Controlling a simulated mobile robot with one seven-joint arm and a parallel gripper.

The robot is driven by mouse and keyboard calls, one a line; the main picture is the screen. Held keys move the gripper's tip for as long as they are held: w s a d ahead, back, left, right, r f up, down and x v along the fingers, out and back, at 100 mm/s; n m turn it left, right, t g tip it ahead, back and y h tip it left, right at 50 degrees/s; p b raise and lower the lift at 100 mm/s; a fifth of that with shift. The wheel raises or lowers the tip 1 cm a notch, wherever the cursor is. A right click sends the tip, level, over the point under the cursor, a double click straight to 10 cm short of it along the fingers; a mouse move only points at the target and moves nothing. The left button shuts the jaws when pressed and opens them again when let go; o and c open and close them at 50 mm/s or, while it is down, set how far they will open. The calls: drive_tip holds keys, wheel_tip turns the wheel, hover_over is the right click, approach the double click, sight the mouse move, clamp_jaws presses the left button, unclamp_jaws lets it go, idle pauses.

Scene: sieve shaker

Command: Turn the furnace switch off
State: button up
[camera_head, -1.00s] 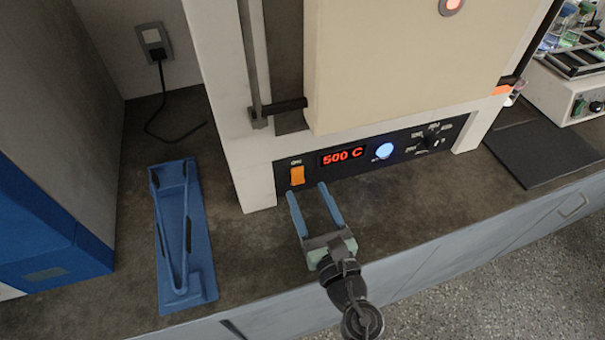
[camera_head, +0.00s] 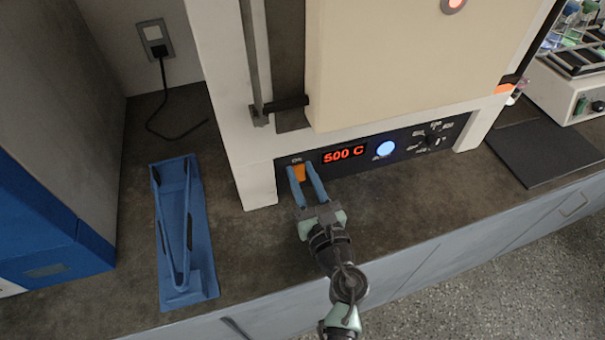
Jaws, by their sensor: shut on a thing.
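The furnace (camera_head: 222,90) stands on the dark counter with a black control panel low on its front. The orange furnace switch (camera_head: 299,172) is at the left end of this panel, under a small "ON" label.
A blue holder (camera_head: 203,250) lies on the counter at the left. A round blue-lit button (camera_head: 385,149) and a dial (camera_head: 433,140) are further right on the panel. A dark flat pad (camera_head: 545,152) lies at the right. The counter right of my gripper is clear.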

clamp_jaws()
drive_tip(key=shift+f+b, duration=0.35)
drive_tip(key=shift+b, duration=0.65)
drive_tip(key=b, duration=0.2)
drive_tip(key=shift+f+t+b, duration=0.2)
drive_tip(key=shift+t+b, duration=0.15)
drive_tip(key=shift+t, duration=0.05)
drive_tip(key=shift+b, duration=0.6)
drive_tip(key=t+b, duration=0.1)
drive_tip(key=b, duration=0.2)
drive_tip(key=t+b, duration=0.1)
drive_tip(key=b, duration=0.3)
drive_tip(key=shift+s+d+f+y, duration=0.1)
drive_tip(key=shift+s+f+y, duration=0.1)
drive_tip(key=shift+y, duration=0.2)
drive_tip(key=shift+r+b, duration=0.15)
drive_tip(key=shift+b, duration=0.75)
drive_tip(key=shift+r, duration=0.1)
drive_tip(key=o, duration=0.9)
unclamp_jaws()
